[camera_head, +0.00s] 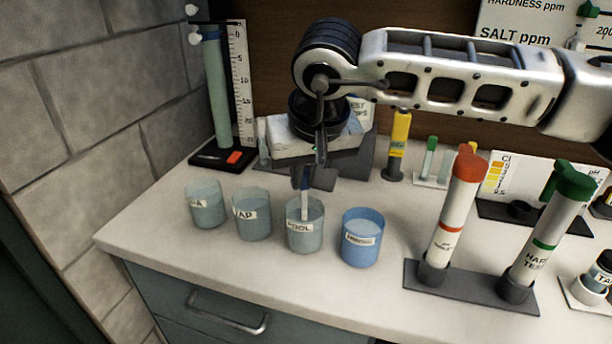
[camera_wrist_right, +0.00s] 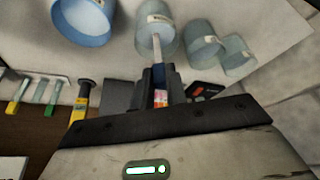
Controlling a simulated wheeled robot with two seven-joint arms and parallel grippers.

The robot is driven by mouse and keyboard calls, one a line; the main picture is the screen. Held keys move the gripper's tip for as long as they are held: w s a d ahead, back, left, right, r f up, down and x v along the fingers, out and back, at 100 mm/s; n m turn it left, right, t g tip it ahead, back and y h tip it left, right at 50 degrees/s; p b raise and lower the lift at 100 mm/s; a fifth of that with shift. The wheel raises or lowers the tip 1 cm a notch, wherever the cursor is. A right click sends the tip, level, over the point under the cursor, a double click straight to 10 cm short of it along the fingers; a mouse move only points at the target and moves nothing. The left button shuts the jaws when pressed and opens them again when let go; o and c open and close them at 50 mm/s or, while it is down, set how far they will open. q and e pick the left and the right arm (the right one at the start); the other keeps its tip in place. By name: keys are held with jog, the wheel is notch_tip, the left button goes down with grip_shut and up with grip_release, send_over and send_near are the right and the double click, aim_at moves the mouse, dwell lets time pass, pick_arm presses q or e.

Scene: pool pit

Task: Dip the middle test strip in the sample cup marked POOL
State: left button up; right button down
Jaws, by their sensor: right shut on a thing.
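My right gripper (camera_head: 305,180) is shut on a thin pale test strip (camera_head: 304,207), held nearly upright above the sample cup marked POOL (camera_head: 305,240). The strip's lower end reaches inside the cup's rim; whether it touches the liquid is hard to tell. In the right wrist view, the strip (camera_wrist_right: 157,46) runs from the gripper (camera_wrist_right: 160,76) into the mouth of the cup (camera_wrist_right: 145,40). Coloured pads show on the strip near the fingers. The test strip holder (camera_head: 358,118) is partly hidden behind my gripper, so which slot is empty cannot be seen. My left gripper is out of view.
Two clear cups (camera_head: 252,219) (camera_head: 206,207) stand left of POOL, and a blue cup (camera_head: 360,240) stands close on its right. A rack with red-capped (camera_head: 455,205) and green-capped (camera_head: 552,225) tubes stands further right. A ruler stand (camera_head: 238,85) is behind left. The counter's front edge is close.

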jog(key=shift+r+p, duration=0.3)
jog(key=shift+r, duration=0.45)
jog(key=shift+r+p, duration=0.6)
jog(key=shift+r, duration=0.3)
jog(key=shift+r+p, duration=1)
jog(key=shift+r, duration=0.6)
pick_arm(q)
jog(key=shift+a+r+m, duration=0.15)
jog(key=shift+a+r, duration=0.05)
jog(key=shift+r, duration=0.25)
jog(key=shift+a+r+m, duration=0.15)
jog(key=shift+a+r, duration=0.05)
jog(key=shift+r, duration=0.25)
pick_arm(e)
jog(key=shift+f, duration=0.1)
